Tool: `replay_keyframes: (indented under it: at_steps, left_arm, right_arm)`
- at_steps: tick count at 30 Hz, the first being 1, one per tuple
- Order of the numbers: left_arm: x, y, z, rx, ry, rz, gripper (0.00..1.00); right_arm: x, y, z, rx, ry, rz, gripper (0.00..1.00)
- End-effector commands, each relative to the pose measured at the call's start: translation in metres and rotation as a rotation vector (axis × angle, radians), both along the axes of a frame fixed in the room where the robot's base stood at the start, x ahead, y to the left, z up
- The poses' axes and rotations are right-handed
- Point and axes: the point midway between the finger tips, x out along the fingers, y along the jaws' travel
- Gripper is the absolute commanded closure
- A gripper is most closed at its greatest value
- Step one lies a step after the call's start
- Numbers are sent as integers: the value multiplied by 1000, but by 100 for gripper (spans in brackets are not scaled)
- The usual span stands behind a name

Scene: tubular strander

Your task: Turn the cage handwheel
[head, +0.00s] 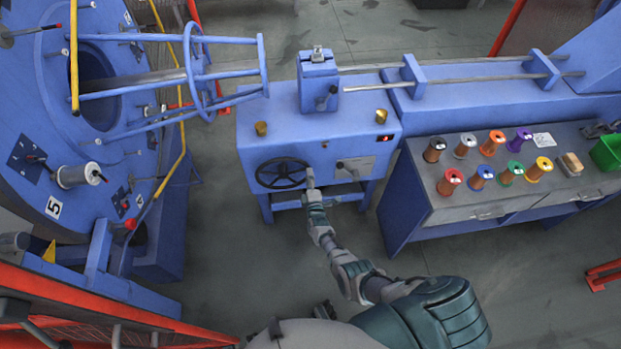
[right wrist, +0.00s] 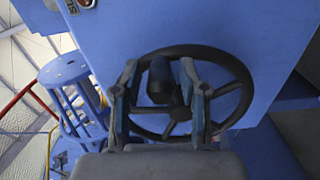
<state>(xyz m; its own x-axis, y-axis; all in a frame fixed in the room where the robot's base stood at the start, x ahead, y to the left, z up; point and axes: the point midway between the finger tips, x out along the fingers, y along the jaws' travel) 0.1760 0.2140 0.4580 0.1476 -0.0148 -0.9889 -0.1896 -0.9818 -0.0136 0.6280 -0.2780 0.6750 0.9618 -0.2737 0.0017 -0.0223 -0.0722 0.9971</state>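The cage handwheel (head: 282,173) is a dark spoked wheel on the front of the blue machine housing. My right gripper (head: 311,178) is at the right side of its rim in the head view. In the right wrist view the wheel (right wrist: 238,88) fills the middle, with a dark handle knob (right wrist: 159,80) standing out from it. The two fingers of my right gripper (right wrist: 160,98) are spread on either side of the knob, with gaps visible between knob and fingers. The gripper hides part of the rim. My left gripper does not show clearly in any view.
A large blue disc with a caged frame (head: 205,75) stands at the left. A bench (head: 440,203) with several coloured spools and a green bin (head: 607,153) is at the right. A red-framed barrier (head: 100,312) runs along the lower left. Grey floor is open before the housing.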

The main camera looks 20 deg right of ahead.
Motion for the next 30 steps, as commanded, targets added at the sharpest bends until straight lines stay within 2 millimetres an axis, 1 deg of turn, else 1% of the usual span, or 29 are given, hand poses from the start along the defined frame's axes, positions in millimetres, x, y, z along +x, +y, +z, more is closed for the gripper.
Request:
replay_keyframes:
  at_steps: [9,14,17,24,27,30]
  left_arm:
    - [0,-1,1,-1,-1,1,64]
    - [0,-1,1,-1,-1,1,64]
    - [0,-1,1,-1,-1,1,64]
    - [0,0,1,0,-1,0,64]
    - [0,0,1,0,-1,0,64]
    - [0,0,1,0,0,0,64]
  right_arm:
    - [-3,-1,-2,2,2,-2,51]
    - [-14,3,-3,3,2,-2,51]
    - [-27,7,-3,3,2,-2,51]
    - [-77,21,-4,2,5,-3,51]
    - [-94,26,-4,2,5,-3,51]
    - [-106,30,-3,1,4,-2,51]
